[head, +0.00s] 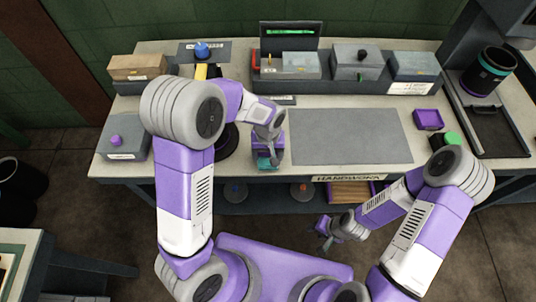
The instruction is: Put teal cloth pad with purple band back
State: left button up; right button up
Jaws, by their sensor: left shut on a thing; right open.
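My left gripper (268,150) points down over the front edge of the workbench, left of the grey mat. It is shut on the teal cloth pad (264,163), whose teal lower part shows below the fingers. A purple part shows just above it, but I cannot tell whether that is the band or my gripper. My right gripper (325,232) is open and empty, low in front of the bench, clear of the bench top.
The grey mat (350,136) is bare. Grey boxes (356,62) and a bin with red and white things (290,65) line the back. A small purple tray (428,119) and a green-topped object (452,138) are at right. A purple-knobbed box (122,145) stands at left.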

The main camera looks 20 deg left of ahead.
aim_at(268, 154)
pick_arm(q)
jog(key=shift+f, duration=0.2)
jog(key=o, duration=1)
jog(key=shift+r, duration=0.25)
notch_tip(268, 154, up, 12)
jog(key=p, duration=0.3)
jog(key=shift+f, duration=0.1)
